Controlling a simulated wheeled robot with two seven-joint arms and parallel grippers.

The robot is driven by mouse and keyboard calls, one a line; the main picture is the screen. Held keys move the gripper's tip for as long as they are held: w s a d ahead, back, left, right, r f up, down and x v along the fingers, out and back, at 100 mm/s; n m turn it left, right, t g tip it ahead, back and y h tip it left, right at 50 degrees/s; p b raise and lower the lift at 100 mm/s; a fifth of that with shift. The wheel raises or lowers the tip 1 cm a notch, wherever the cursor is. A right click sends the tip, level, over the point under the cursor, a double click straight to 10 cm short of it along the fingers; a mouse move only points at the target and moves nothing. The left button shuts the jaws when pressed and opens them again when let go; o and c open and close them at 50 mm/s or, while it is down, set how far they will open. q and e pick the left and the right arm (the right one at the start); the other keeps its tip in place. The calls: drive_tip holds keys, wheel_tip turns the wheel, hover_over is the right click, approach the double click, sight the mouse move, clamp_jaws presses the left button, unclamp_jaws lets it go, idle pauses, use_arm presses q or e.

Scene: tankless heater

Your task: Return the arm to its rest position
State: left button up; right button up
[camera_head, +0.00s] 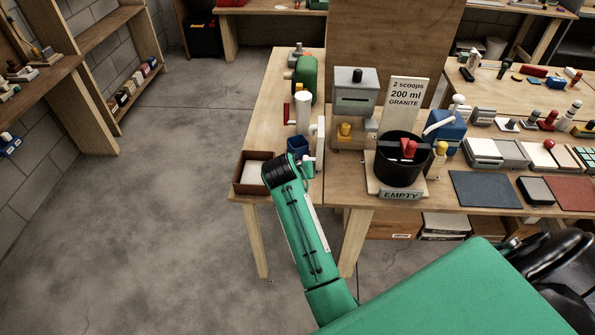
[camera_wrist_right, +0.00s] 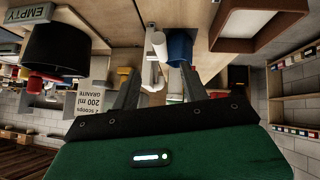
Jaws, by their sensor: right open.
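My right arm (camera_head: 303,235) is green with a black wrist joint and reaches up to the left end of the workbench. Its right gripper (camera_wrist_right: 158,90) is open, with two grey fingers apart in the right wrist view. A white bent pipe (camera_wrist_right: 155,72) and a blue cup (camera_wrist_right: 179,46) show between and beyond the fingers. I cannot tell whether either finger touches the pipe. The blue cup also stands on the bench in the head view (camera_head: 297,146), just beyond the wrist. In the head view the gripper is mostly hidden by the wrist. My left gripper is not in view.
A brown tray (camera_head: 239,188) sits at the bench corner beside my wrist. To the right stand a grey machine (camera_head: 354,95), a granite sign (camera_head: 406,93), a black pot (camera_head: 392,172) and an EMPTY plate (camera_head: 400,195). The floor (camera_head: 150,220) left of the bench is clear.

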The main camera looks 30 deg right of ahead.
drive_tip(key=shift+f, duration=0.1)
drive_tip(key=s+a+f+n+y, duration=0.1)
drive_tip(key=s+a+f+n, duration=0.15)
drive_tip(key=f, duration=0.85)
drive_tip(key=s+a+f+n+y, duration=0.2)
drive_tip(key=s+a+f, duration=0.1)
drive_tip(key=f, duration=0.8)
drive_tip(key=s+a+f+n+g+y, duration=0.1)
drive_tip(key=s+a+f+n+g, duration=0.1)
drive_tip(key=s+f, duration=1.1)
drive_tip(key=s+d+f+g, duration=0.1)
drive_tip(key=s+f, duration=0.5)
drive_tip(key=s, duration=0.6)
drive_tip(key=s+d+f+n+g+y, duration=0.1)
drive_tip(key=s+d+f, duration=0.1)
drive_tip(key=s+f, duration=0.5)
drive_tip(key=s+d+f+g+y+b, duration=0.1)
drive_tip(key=s+f, duration=0.6)
drive_tip(key=s, duration=1)
drive_tip(key=shift+d, duration=0.15)
drive_tip(key=shift+w, duration=0.1)
